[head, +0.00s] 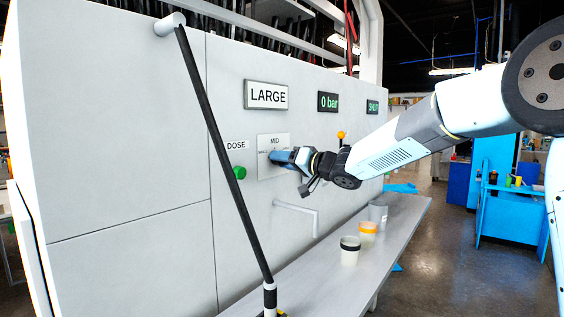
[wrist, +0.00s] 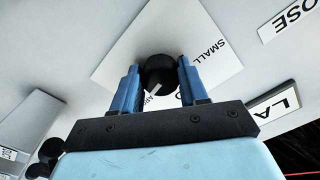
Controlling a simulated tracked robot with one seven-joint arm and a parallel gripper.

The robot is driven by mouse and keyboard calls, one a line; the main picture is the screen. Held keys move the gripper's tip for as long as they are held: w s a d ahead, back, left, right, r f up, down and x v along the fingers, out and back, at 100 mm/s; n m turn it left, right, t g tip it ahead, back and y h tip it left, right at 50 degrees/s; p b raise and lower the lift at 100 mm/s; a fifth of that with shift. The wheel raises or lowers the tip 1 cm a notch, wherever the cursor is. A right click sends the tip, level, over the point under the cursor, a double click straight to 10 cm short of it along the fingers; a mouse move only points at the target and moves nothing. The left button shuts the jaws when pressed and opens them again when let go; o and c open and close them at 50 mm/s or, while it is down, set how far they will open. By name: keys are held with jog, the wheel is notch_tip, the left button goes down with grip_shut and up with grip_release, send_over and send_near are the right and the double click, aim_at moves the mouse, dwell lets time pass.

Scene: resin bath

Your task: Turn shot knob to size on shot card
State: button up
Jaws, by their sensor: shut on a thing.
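The shot card (head: 266,95) reads LARGE and is mounted on the machine's front; part of it shows in the wrist view (wrist: 275,110). Below it is the white dial plate (head: 268,141), with MID at the top and a small label at the left. In the wrist view the plate (wrist: 120,60) shows SMALL; its other labels are partly hidden. The round black shot knob (wrist: 160,72) sits between my blue fingers. Its pale mark faces down toward a partly covered label; I cannot tell exactly which size it meets. My gripper (head: 278,157) is shut on the knob.
A green button (head: 239,173) labelled DOSE is left of the dial. A black sloping bar (head: 220,150) crosses the front. A display (head: 328,102) reads 0 bar. A bent spout (head: 310,213) and several cups (head: 350,250) are below, the cups on a grey shelf (head: 310,285).

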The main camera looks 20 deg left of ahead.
jog(key=shift+w+d+f, duration=0.2)
jog(key=shift+f, duration=0.2)
jog(key=o, duration=1)
jog(key=shift+r, duration=0.1)
jog(key=shift+o, duration=0.3)
jog(key=shift+a+r, duration=0.1)
jog(key=v, duration=1.4)
jog(key=shift+a, duration=0.1)
